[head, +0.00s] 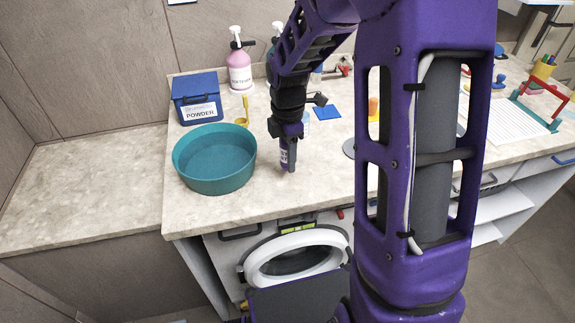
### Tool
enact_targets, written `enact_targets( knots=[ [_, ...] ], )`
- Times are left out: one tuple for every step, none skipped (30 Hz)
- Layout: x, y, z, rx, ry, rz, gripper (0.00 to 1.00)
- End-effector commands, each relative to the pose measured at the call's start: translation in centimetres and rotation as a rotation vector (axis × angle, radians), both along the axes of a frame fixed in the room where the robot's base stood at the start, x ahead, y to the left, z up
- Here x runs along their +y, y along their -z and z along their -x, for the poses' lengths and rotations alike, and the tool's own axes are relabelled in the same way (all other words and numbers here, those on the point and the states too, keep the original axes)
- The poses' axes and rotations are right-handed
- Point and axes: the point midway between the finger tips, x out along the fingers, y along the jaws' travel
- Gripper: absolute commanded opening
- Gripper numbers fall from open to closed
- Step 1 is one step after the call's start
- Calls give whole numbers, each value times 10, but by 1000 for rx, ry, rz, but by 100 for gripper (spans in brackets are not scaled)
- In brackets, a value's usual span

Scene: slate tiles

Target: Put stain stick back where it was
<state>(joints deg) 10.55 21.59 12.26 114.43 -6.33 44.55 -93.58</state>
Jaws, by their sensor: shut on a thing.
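The stain stick (287,160) is a small purple stick with a pale label. It is upright in my gripper (289,143), which points down over the stone-look counter. The stick's lower end is at or just above the counter top; I cannot tell whether it touches. It is to the right of the teal basin (214,178), apart from it. The upper part of the stick is hidden by my fingers.
A blue powder box (198,99), a pink softener bottle (239,68) and a yellow scoop (245,105) stand behind the basin. A blue square (326,112) lies right of my gripper. A washing machine (294,260) is below. The counter's left part is clear.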

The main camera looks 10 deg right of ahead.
Motion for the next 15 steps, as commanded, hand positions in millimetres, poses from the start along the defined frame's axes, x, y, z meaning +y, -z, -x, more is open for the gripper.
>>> enact_targets(
  knots=[
    [0,9,1,5,-1,0,0],
    [0,14,1,5,-1,0,0],
    [0,20,1,4,-1,0,0],
    [0,24,1,5,-1,1,0],
    [0,26,1,3,0,0,0],
    [0,28,0,1,0,1,0],
    [0,28,0,0,0,1,0],
    [0,28,0,0,0,1,0],
    [0,27,0,0,0,1,0],
    [0,27,0,0,0,1,0],
    [0,27,0,0,0,1,0],
    [0,27,0,0,0,1,0],
    [0,28,0,0,0,1,0],
    [0,29,0,0,0,0,0],
    [0,30,0,1,0,0,0]
  ],
)
